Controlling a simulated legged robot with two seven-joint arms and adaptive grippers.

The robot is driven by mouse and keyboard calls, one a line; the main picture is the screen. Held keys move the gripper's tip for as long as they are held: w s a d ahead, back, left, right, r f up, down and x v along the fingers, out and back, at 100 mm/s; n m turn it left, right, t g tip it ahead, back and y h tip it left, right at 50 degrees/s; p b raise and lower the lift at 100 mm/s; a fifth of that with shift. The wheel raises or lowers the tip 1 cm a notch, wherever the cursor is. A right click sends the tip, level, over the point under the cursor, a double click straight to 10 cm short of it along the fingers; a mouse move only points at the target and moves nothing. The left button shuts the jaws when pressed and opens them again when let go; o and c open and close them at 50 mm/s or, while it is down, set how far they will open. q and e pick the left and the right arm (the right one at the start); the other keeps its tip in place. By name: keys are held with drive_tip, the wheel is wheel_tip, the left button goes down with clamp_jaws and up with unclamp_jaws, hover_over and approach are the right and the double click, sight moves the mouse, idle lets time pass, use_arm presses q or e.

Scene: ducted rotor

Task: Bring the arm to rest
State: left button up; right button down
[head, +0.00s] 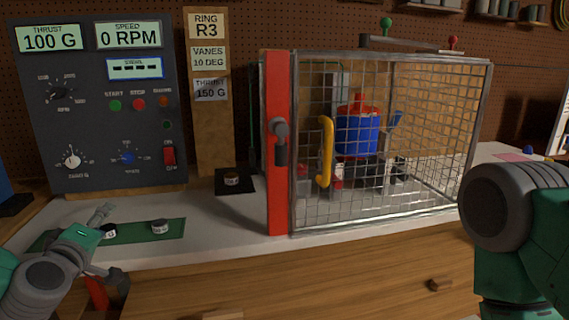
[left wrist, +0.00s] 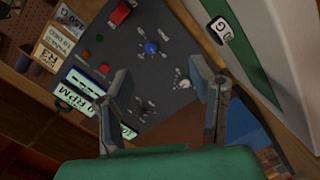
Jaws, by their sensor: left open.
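My left gripper (head: 112,243) is low at the left, by the front edge of the bench, beside the green mat (head: 172,232). Its fingers are apart with nothing between them; the left wrist view also shows the open fingers (left wrist: 160,72) in front of the control panel. My right arm (head: 520,215) shows at the right edge, but its gripper is out of view. A blue ducted rotor (head: 356,136) with a red top sits inside a wire mesh cage (head: 430,200). The cage's red post (head: 277,200) bears a grey handle, and a yellow handle (head: 325,150) stands on the mesh.
The control panel (head: 90,165) reads THRUST 100 G and SPEED 0 RPM. A board (head: 211,140) shows R3, 10 DEG and 150 G. Small labelled pieces (head: 160,227) sit on the mat. A black pad (head: 225,190) holds a small dark part. Bare bench (head: 215,230) lies before it.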

use_arm(q)
drive_tip(key=s+d+f+m+g+h, duration=0.2)
drive_tip(key=s+d+f+m+g, duration=0.3)
drive_tip(key=f, duration=0.5)
drive_tip(key=s+d+f+m+g+h, duration=0.25)
drive_tip(key=s+d+f, duration=0.45)
drive_tip(key=f, duration=0.4)
drive_tip(key=s+a+f+m+g+y, duration=0.1)
drive_tip(key=s+f+m+g, duration=0.2)
drive_tip(key=s, duration=0.9)
drive_tip(key=s+f+m+g+y, duration=0.1)
drive_tip(key=s+f+m+g, duration=0.3)
drive_tip(key=s+f, duration=0.5)
drive_tip(key=s+g, duration=0.1)
drive_tip(key=s, duration=0.3)
drive_tip(key=shift+a, duration=0.4)
